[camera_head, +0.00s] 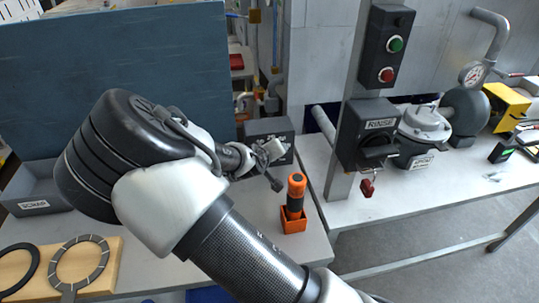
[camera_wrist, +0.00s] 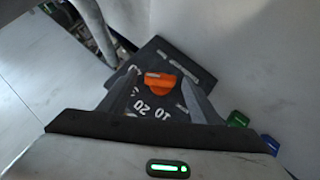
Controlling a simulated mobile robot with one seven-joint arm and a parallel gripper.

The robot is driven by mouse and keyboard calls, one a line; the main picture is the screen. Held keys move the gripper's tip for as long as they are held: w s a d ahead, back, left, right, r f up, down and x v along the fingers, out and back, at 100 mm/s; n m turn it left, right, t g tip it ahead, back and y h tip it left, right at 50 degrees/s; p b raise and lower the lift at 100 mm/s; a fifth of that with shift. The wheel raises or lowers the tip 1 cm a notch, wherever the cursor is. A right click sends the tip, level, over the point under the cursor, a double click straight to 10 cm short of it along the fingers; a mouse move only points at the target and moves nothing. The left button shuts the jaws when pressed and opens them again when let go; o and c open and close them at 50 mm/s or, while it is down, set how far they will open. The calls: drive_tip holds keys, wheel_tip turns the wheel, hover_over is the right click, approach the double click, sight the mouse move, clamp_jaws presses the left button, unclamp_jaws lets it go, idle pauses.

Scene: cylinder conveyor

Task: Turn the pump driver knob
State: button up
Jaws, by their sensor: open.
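An orange knob (camera_wrist: 160,80) sits on a dark panel (camera_wrist: 150,58) with white numbers around it, 20 and 10 among them, in the wrist view. My gripper (camera_wrist: 157,84) is open, with one dark finger on each side of the knob. I cannot tell whether either finger touches it. In the head view my gripper (camera_head: 269,163) is in front of a dark box (camera_head: 265,128) on the bench. The knob cannot be made out there, and part of the box's front is hidden by my gripper.
An orange-handled tool stands in an orange holder (camera_head: 293,222) right of my gripper. A tall blue-grey board (camera_head: 120,50) rises behind my arm. A post with a button box (camera_head: 386,48) and a RINSE switch box (camera_head: 368,130) stands to the right. A wooden board with rings (camera_head: 105,270) lies front left.

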drive_tip(key=p+v, duration=0.3)
drive_tip(key=v, duration=1.4)
drive_tip(key=shift+s, duration=0.15)
drive_tip(key=shift+a, duration=0.1)
